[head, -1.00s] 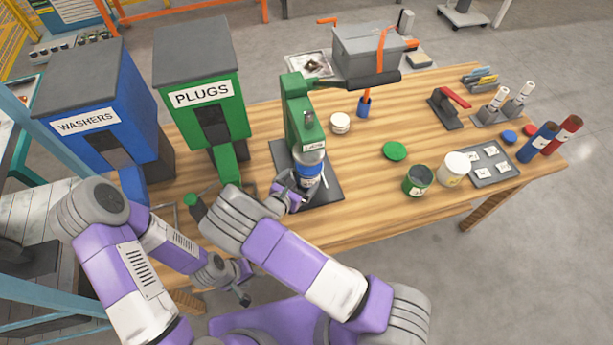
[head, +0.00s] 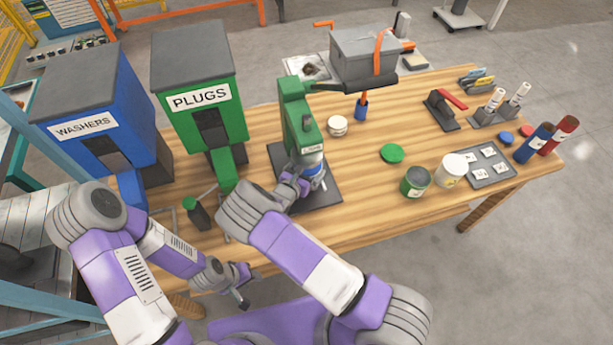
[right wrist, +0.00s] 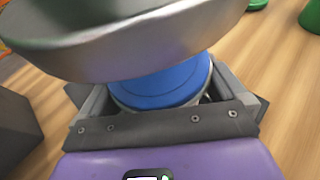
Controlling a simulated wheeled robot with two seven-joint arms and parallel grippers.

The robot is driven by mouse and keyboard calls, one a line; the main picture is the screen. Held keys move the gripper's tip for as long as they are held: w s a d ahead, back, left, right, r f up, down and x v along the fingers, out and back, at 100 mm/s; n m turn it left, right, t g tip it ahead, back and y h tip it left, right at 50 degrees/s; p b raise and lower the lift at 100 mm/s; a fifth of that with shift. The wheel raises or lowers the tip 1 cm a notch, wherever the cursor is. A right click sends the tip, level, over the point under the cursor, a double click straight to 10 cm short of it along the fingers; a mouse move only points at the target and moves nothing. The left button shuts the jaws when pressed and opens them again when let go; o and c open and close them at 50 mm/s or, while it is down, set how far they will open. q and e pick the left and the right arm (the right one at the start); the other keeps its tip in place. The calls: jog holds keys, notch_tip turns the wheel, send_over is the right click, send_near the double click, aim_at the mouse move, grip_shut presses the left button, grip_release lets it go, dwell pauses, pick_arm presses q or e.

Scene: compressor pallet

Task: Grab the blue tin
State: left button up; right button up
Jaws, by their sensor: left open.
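The blue tin (head: 314,168) stands under the head of the green press, on its dark base plate. In the right wrist view its blue top (right wrist: 165,82) and silver rim show, partly covered by a grey metal disc. My right gripper (head: 306,184) is at the tin in the head view. In the right wrist view its fingers (right wrist: 163,95) lie on both sides of the tin; whether they press on it cannot be told. My left gripper (head: 243,285) is open and empty, low in front of the table edge.
The green press (head: 298,115) stands directly over the tin. A green PLUGS bin (head: 200,125) and blue WASHERS bin (head: 95,130) stand left.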

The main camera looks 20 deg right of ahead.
jog(key=shift+r, duration=0.15)
jog(key=c, duration=0.9)
jog(key=shift+c, duration=0.2)
